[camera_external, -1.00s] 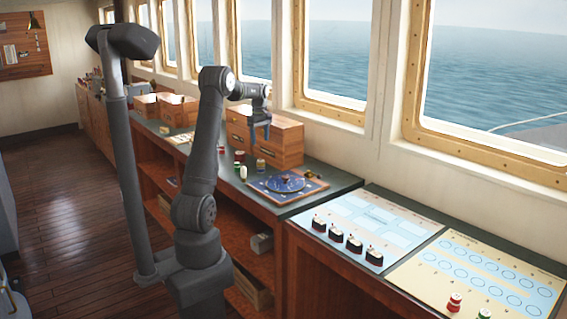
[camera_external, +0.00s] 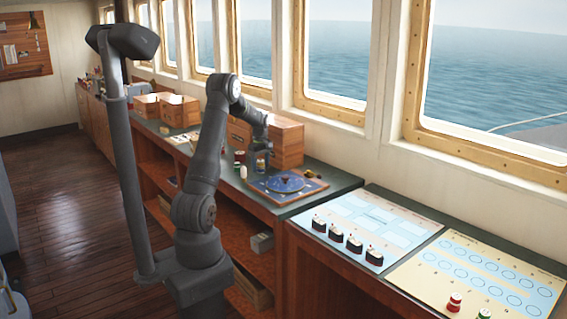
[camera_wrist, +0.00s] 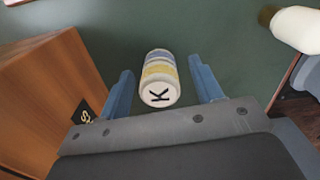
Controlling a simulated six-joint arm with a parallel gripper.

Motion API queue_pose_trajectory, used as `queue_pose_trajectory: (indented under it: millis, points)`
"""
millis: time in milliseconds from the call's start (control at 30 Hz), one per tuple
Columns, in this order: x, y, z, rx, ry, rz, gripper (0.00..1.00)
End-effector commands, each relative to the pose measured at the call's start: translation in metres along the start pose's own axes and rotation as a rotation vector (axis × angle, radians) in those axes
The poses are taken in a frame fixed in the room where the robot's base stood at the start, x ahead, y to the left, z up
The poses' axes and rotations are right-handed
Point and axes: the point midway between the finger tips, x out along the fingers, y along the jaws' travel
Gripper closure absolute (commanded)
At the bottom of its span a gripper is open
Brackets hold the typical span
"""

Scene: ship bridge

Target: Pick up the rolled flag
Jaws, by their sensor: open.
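The rolled flag (camera_wrist: 160,78) is a short upright roll with white, blue and yellow bands and a white top marked "K". In the wrist view it stands on the green counter between the two blue fingers of my gripper (camera_wrist: 163,92). The fingers are open, with a gap to the flag on each side. In the external view my gripper (camera_external: 261,160) is low over the counter, beside the wooden box, and hides the flag.
A wooden box (camera_wrist: 50,95) stands close on the left in the wrist view. A white roll (camera_wrist: 295,28) is at the upper right, near the counter edge. In the external view, a blue round dial board (camera_external: 285,184) lies just in front of my gripper.

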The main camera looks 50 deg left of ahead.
Motion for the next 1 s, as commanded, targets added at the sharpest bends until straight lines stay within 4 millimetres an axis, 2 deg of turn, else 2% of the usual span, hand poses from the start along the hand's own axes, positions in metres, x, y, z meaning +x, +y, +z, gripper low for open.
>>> queue_pose_trajectory:
  millis: [200, 433, 767, 867, 1000]
  points:
    - [0.0, 0.0, 0.0, 0.0, 0.0, 0.001, 0.42]
    - [0.0, 0.0, 0.0, 0.0, 0.001, 0.001, 0.88]
    - [-0.003, 0.0, 0.0, 0.0, 0.001, 0.001, 0.88]
    - [-0.009, 0.001, 0.0, 0.0, 0.001, 0.003, 0.88]
    - [-0.027, 0.001, -0.001, 0.0, 0.003, 0.004, 0.88]
